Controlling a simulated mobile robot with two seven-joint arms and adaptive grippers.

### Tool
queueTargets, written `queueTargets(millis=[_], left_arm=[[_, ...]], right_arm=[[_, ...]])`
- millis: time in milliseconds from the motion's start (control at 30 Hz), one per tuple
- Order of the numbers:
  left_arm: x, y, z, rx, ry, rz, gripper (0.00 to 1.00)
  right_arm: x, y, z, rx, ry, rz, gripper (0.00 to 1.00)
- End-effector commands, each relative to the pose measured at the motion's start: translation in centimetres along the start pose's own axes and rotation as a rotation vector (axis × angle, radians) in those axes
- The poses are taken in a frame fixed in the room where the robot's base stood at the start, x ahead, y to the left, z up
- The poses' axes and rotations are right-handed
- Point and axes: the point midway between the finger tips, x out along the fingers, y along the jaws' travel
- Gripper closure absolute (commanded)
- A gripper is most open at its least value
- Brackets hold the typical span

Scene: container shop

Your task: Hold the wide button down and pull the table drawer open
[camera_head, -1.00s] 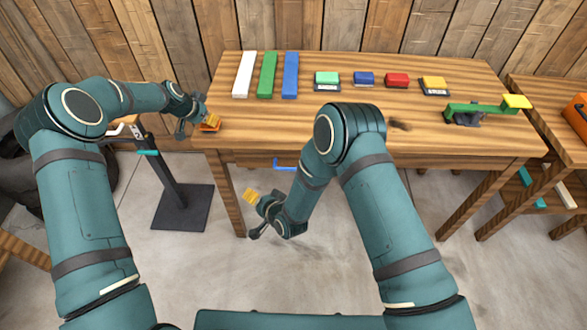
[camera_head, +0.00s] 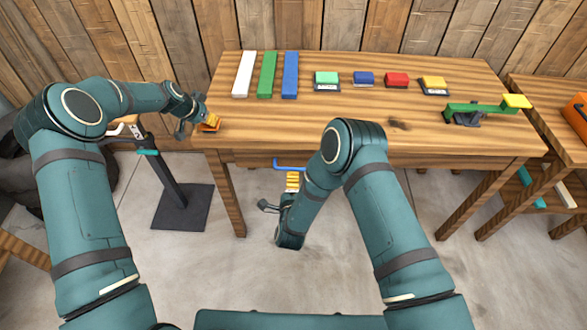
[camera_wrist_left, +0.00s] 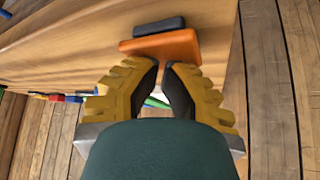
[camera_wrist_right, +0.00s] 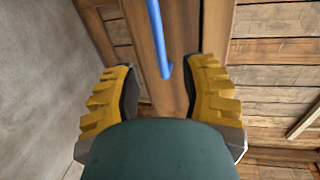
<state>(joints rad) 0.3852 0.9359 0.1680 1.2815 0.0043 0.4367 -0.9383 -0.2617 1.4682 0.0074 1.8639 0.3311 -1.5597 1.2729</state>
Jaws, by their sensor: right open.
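The orange wide button (camera_head: 212,124) sits at the table's left front corner. In the left wrist view the orange piece (camera_wrist_left: 165,46) lies just beyond the fingertips, with a dark block behind it. My left gripper (camera_head: 205,119) is shut and empty, its tips at the button; contact is hard to tell. The blue drawer handle (camera_head: 288,167) hangs below the table's front edge. My right gripper (camera_head: 292,178) is open just below and in front of it. In the right wrist view the handle (camera_wrist_right: 157,40) reaches down between the open fingers (camera_wrist_right: 160,80), not gripped.
The wooden table (camera_head: 330,125) carries white, green and blue bars, several small coloured blocks and a green lever (camera_head: 475,110) with a yellow end. A dark stand (camera_head: 180,185) is left of the table's front leg (camera_head: 228,195).

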Motion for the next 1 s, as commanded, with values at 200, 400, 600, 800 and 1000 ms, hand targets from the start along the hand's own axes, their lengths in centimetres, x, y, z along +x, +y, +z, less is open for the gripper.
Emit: queueTargets(millis=[200,400,600,800,1000], left_arm=[[0.1,0.1,0.2,-0.001,-0.004,0.002,1.00],[0.1,0.1,0.2,-0.001,-0.004,0.002,1.00],[0.1,0.1,0.2,-0.001,-0.004,0.002,1.00],[0.1,0.1,0.2,-0.001,-0.004,0.002,1.00],[0.1,0.1,0.2,-0.001,-0.003,0.002,1.00]], right_arm=[[4.2,0.0,0.0,-0.001,-0.001,-0.003,0.57],[6.6,0.1,0.1,-0.002,-0.002,0.000,0.57],[7.4,0.0,0.1,-0.001,-0.003,0.001,0.57],[7.5,0.0,0.1,-0.001,-0.003,0.001,0.57],[7.5,0.0,0.1,-0.001,-0.002,0.001,1.00]])
